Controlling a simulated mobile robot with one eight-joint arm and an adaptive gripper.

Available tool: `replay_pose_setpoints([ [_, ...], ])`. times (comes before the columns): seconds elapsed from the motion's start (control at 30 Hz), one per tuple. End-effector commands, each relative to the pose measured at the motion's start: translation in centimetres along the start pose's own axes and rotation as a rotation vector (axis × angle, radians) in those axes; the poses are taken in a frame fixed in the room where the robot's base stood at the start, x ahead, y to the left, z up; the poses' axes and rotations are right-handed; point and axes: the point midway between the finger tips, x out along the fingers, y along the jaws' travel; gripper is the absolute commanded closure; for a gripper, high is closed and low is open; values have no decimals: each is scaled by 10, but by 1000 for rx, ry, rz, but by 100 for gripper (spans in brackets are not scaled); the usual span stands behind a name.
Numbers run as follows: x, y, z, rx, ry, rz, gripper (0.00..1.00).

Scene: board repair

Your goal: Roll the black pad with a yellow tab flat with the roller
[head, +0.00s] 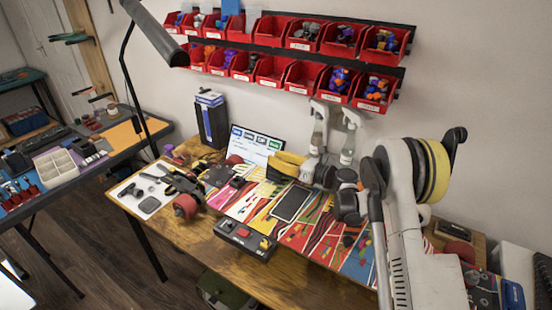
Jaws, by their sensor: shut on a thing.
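My arm comes in from the right, and its dark end with my gripper (325,177) is over the back middle of the workbench. The gripper is small and partly hidden by my own links. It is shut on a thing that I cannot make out. A black flat rectangle with a pale border (293,203) lies on the colourful mat, just in front of my gripper. I see no clear yellow tab on it, so I cannot tell whether it is the pad. I cannot pick out the roller for sure. A red cylinder (186,206) sits beside dark tools at the left.
A black box with red and yellow parts (243,240) stands at the bench's front edge. A yellow and black object (286,164) and spray bottles (348,136) stand at the back. Red bins (305,78) hang on the wall above. A lamp (157,35) reaches over the left side.

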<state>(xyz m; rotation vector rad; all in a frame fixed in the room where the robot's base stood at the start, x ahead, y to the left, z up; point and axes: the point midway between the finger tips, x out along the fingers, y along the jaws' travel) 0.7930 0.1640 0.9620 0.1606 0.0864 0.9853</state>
Motion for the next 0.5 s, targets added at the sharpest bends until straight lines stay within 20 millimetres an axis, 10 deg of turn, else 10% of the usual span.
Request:
replay_pose_setpoints([
  [0.5,-1,8,1,-120,-1,-6,100],
])
